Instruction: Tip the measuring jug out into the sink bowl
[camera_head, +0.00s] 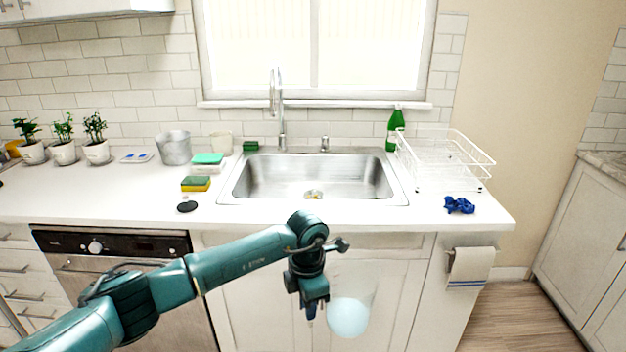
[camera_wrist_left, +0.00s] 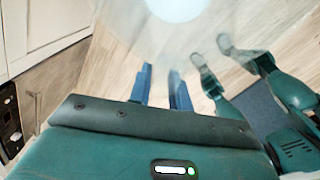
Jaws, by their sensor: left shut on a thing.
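The measuring jug (camera_head: 348,316) is clear and see-through, with pale blue contents in its lower part. It appears upright in front of the sink cabinet, lower in the picture than the counter edge. My left gripper (camera_head: 313,308) is shut on its left side. In the left wrist view, the jug (camera_wrist_left: 178,8) shows at the top edge, just beyond the blue fingers of the left gripper (camera_wrist_left: 162,88). The steel sink bowl (camera_head: 310,172) is set in the counter beyond my arm, with a drain at its bottom.
A tall tap (camera_head: 281,110) stands behind the bowl. Left of the sink are a yellow-green sponge (camera_head: 195,184) and a metal bucket (camera_head: 173,149). Right are a white wire dish rack (camera_head: 445,160), a green bottle (camera_head: 395,127) and a blue object (camera_head: 459,205). The counter's front edge lies between jug and bowl.

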